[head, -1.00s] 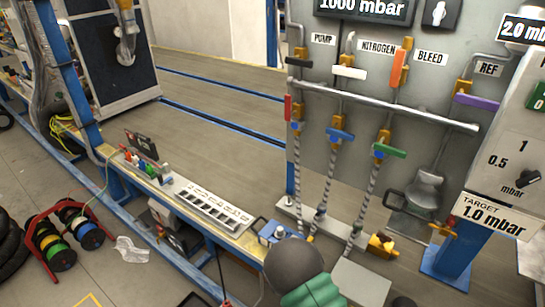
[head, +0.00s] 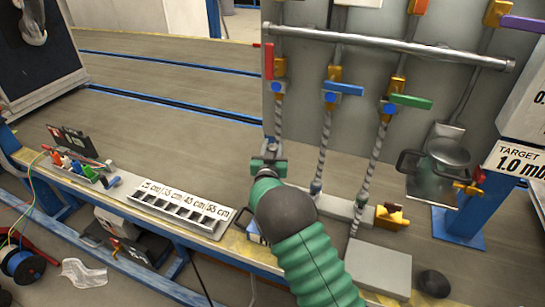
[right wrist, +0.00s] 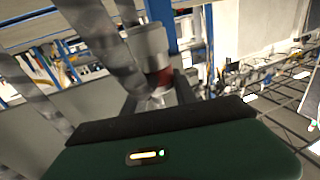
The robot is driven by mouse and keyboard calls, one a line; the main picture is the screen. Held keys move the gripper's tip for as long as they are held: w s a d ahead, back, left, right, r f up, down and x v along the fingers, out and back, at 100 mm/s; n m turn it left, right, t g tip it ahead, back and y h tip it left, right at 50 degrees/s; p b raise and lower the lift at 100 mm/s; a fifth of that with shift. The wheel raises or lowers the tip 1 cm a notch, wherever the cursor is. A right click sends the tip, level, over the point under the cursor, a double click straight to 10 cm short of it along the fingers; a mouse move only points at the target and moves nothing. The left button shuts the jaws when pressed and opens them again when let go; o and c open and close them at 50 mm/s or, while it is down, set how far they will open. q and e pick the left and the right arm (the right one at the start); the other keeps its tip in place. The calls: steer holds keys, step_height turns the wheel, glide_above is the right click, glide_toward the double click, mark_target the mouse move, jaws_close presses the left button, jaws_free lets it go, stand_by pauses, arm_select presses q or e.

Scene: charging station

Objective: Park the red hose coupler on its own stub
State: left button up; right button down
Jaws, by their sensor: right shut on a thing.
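My right gripper (head: 268,163) reaches in on the green arm, at the lower end of the red-handled line's grey braided hose (head: 278,122). It is shut on the red hose coupler (right wrist: 163,77), a metal body with a red band between the fingers in the right wrist view. In the head view the gripper mostly hides the coupler. The blue-line hose (head: 322,150) and the green-line hose (head: 369,170) run down to the pale base rail (head: 335,204). The rail's left end, with any stub there, is hidden behind my wrist. My left gripper is not in view.
The red valve handle (head: 269,61), blue handle (head: 345,89) and green handle (head: 411,101) sit above the hoses. A long horizontal pipe (head: 390,44) crosses the panel. A labelled tray (head: 180,208) lies on the bench at left. A metal pot (head: 440,170) stands at right.

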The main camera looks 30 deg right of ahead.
steer(key=shift+w+d+r, duration=0.1)
steer(key=shift+w, duration=0.1)
steer(key=shift+d, duration=0.1)
steer(key=shift+s+r, duration=0.1)
step_height(320, 180, down, 5)
steer(key=b, duration=0.3)
steer(key=shift+f+b, duration=0.3)
steer(key=shift+f, duration=0.25)
stand_by(1.1)
steer(key=shift+s+f+b, duration=0.1)
steer(key=shift+f+b, duration=0.5)
steer(key=shift+f, duration=0.45)
steer(key=shift+r, duration=0.2)
